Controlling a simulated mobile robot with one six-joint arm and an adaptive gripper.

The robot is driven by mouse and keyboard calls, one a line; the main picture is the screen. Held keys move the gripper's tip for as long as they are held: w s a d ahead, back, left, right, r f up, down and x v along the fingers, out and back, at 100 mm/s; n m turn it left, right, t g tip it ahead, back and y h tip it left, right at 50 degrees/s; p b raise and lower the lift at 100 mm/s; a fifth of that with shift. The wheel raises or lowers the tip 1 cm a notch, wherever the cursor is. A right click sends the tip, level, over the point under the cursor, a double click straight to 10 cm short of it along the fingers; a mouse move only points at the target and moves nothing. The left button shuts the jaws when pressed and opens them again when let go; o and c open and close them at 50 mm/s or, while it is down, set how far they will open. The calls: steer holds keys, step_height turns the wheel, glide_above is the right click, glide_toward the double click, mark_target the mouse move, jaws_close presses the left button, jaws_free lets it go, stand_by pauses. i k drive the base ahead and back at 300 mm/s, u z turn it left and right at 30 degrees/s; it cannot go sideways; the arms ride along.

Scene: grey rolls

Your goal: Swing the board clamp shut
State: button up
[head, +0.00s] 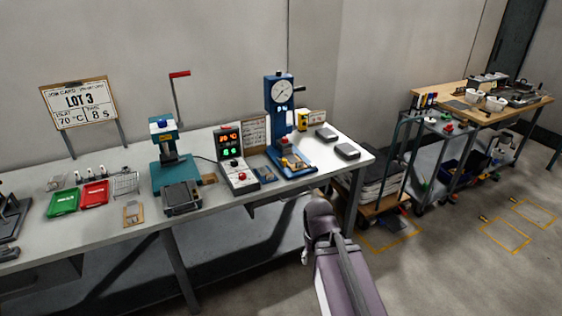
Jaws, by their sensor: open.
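I cannot single out the board clamp for sure at this size. A teal press (172,165) stands mid-bench, with a dark block (182,198) in front of it. A red-handled lever (179,75) rises behind it. A blue press (280,120) with a round dial stands to the right, with a small board-like piece (294,161) on its base. A small wooden board (133,213) with a metal part lies near the bench's front edge. Whether any clamp is open or shut is too small to tell. Only links of my arm show at bottom centre; my gripper is not in view.
A control box (235,165) with lit digits stands between the presses. Green (63,202) and red (94,193) trays and a wire basket (125,183) sit left. A job card (79,102) stands behind. Two grey pads lie right. A loaded trolley and second bench stand farther right.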

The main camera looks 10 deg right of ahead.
mark_target(283, 162)
steer(key=z, duration=0.05)
steer(key=i, duration=1)
steer(key=u, duration=0.05)
